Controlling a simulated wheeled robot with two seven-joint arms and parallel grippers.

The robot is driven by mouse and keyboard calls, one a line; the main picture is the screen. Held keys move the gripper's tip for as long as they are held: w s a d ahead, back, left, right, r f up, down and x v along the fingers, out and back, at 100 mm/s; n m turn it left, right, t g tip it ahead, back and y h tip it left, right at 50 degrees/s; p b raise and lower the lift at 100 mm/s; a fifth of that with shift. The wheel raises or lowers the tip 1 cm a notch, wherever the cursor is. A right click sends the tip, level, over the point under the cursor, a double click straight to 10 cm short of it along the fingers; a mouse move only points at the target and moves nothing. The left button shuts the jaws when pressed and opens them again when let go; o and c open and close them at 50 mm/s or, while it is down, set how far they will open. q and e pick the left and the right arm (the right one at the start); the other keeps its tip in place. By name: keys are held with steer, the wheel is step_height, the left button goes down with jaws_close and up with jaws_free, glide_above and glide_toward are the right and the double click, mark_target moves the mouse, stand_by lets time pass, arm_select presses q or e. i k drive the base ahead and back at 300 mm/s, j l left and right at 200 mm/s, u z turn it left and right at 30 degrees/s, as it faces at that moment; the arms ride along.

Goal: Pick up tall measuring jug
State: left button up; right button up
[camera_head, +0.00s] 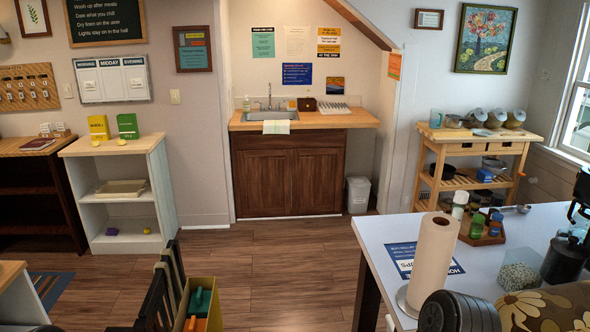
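A pale blue, see-through upright vessel (437,118) stands at the left end of the wooden trolley's top, against the right wall. It looks like the tall measuring jug, but it is small in the picture and I cannot make out any markings. Nothing touches it from above. I do not see either gripper, so both are away from the vessel.
The wooden trolley (476,134) also carries several bowls and jars. A white table (378,229) with a paper towel roll (433,262) and bottles fills the near right. A dark chair (160,295) stands at lower left. Wooden floor (290,262) between is clear.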

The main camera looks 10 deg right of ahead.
mark_target(436, 116)
steer(key=i+z, duration=0.1)
steer(key=i, duration=0.4)
steer(key=i+z, duration=0.1)
steer(key=i, duration=0.95)
steer(key=i+z, duration=0.15)
steer(key=i, duration=0.35)
steer(key=i+j+z, duration=0.1)
steer(key=i, duration=0.45)
steer(key=i+j+z, duration=0.1)
steer(key=i, duration=0.4)
steer(key=i+j+z, duration=0.1)
steer(key=i+j, duration=0.15)
steer(key=i, duration=0.25)
steer(key=i+j, duration=0.2)
steer(key=i, duration=0.3)
steer(key=i+z, duration=0.1)
steer(key=i, duration=0.35)
steer(key=i+j+z, duration=0.1)
steer(key=i, duration=0.35)
steer(key=i+j+z, duration=0.1)
steer(key=i, duration=0.35)
steer(key=i+j+z, duration=0.1)
steer(key=i+j, duration=0.2)
steer(key=i, duration=0.15)
